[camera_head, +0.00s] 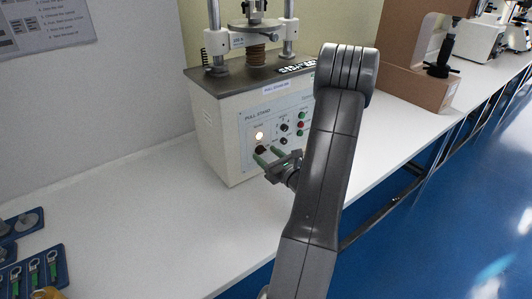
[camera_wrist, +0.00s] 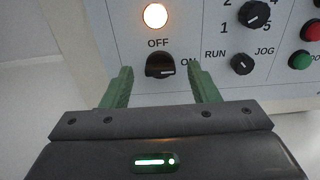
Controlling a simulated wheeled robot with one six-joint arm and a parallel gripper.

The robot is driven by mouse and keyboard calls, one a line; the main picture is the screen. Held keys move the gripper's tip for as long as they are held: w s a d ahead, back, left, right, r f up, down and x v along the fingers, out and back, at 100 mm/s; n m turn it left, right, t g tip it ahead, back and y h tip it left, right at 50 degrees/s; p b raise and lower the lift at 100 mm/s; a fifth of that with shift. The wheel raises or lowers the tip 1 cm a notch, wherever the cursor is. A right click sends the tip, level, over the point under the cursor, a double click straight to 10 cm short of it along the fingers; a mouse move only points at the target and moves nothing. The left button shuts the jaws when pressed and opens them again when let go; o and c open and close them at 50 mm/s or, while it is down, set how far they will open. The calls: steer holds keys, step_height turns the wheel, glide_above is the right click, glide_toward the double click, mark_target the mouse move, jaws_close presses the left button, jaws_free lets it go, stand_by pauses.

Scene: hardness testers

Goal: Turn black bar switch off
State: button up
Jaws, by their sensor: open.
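The black bar switch (camera_wrist: 160,66) is on the front panel of the pull stand, below a lit lamp (camera_wrist: 155,16). OFF is printed above it and ON to its right. Its bar appears to lie sideways, toward ON. In the head view the switch (camera_head: 261,149) is small and dark, just beyond the fingertips. My gripper (camera_head: 267,155) points at the panel with its green fingers apart and empty. In the wrist view the fingers of my gripper (camera_wrist: 160,74) stand left and right of the switch, slightly below it. Contact cannot be told.
The pull stand (camera_head: 220,135) stands on a long white bench (camera_head: 130,215). Other knobs (camera_wrist: 243,64) and a green button (camera_wrist: 300,60) are to the right of the switch. A brown machine (camera_head: 405,85) stands farther right. Blue tool trays (camera_head: 62,265) lie at lower left.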

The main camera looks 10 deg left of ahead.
steer(key=shift+w+a, duration=0.35)
steer(key=c, duration=1)
